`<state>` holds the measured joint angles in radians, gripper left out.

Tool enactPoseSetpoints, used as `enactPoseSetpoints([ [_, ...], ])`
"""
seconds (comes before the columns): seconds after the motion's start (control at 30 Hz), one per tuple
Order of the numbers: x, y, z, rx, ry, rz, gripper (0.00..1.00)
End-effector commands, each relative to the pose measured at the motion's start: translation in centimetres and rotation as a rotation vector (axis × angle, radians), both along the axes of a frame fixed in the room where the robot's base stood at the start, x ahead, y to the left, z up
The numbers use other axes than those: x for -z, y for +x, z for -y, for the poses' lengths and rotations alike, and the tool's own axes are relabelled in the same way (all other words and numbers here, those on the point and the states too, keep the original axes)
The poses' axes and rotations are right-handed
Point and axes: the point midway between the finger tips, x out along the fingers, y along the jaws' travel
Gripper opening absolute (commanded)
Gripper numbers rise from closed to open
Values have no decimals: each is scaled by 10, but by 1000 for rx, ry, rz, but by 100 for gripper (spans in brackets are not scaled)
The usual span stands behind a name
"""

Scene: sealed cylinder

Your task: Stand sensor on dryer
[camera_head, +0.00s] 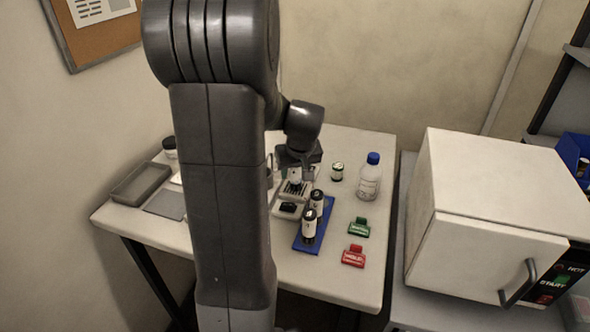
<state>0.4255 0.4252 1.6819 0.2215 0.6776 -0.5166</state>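A white box-shaped oven (480,210) with a grey handle and a dark panel reading HOT and START stands at the right; it may be the dryer. Two dark cylinders with white labels stand upright on a blue mat (301,246): a front one (309,227) and a rear one (317,203). I cannot tell which thing is the sensor. My gripper (297,172) is small in view, pointing down behind the cylinders, over a pale device with a dark slotted part (295,188). Its fingers are too unclear to show whether it holds anything.
A blue-capped bottle (369,180) and a small dark jar (337,172) stand at the table's back right. A green sign (359,227) and a red sign (354,256) sit front right. A grey tray (140,184) is at left. My arm hides the middle-left of the table.

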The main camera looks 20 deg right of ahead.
Motion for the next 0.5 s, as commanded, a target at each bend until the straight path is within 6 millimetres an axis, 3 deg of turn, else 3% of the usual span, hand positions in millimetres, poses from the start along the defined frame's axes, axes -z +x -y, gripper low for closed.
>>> enactPoseSetpoints([
  [0.33,-2,0,0,0,0,0,50],
  [0.5,-15,-4,0,0,-1,3,50],
])
